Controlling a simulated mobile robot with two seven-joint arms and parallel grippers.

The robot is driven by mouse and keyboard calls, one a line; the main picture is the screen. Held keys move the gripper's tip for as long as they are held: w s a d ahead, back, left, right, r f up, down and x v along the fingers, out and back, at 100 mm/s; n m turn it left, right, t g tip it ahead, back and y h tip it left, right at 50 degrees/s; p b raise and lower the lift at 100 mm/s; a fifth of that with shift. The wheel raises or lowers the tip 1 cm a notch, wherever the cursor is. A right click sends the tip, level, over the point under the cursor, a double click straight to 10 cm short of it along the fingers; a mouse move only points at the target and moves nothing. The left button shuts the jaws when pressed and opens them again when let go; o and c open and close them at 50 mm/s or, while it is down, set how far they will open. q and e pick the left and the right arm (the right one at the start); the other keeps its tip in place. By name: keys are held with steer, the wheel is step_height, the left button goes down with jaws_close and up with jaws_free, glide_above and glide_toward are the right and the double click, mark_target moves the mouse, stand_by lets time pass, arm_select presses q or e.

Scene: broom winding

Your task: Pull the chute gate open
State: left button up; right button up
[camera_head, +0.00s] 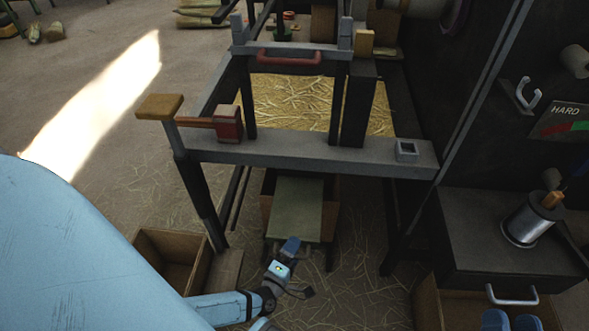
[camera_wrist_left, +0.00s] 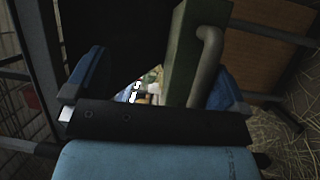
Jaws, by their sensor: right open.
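A green-grey panel (camera_head: 297,200) lies between wooden sides under the grey bench frame. In the left wrist view a green block (camera_wrist_left: 187,50) with a pale bent handle (camera_wrist_left: 208,62) is close ahead; it appears to be the front of that panel. My left gripper (camera_head: 290,248) is at the panel's near end. Its blue fingers are wide apart (camera_wrist_left: 152,82), with the handle near the right-hand finger; contact cannot be told. My right gripper (camera_head: 511,321) is at the bottom right, its two blue fingertips apart and empty. A red handle (camera_head: 289,56) sits on the upper crossbar.
Straw (camera_head: 300,105) fills the bin behind the bench frame (camera_head: 300,155). An open wooden box (camera_head: 165,262) stands at lower left. A dark cabinet (camera_head: 475,235) with a metal cup (camera_head: 527,220) and a pale handle (camera_head: 511,296) stands at right.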

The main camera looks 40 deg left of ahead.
arm_select(q)
step_height(320, 180, up, 13)
steer(key=w+p, duration=0.1)
steer(key=p, duration=0.6)
steer(key=shift+a+r+t, duration=0.15)
steer(key=shift+a+t, duration=0.2)
steer(key=shift+t, duration=0.05)
steer(key=r+p, duration=0.1)
steer(key=s+r+p, duration=0.1)
steer(key=r, duration=0.1)
steer(key=shift+r+y, duration=0.2)
steer(key=shift+y, duration=0.1)
steer(key=c, duration=0.8)
steer(key=shift+o, duration=0.2)
steer(key=shift+d+f, duration=0.2)
steer(key=shift+d, duration=0.1)
arm_select(e)
steer(key=s+d+f+g+h, duration=0.3)
steer(key=d+f+g, duration=0.3)
steer(key=f, duration=0.4)
steer(key=shift+s+h, duration=0.35)
steer(key=shift+h, duration=0.55)
steer(key=shift+d, duration=0.15)
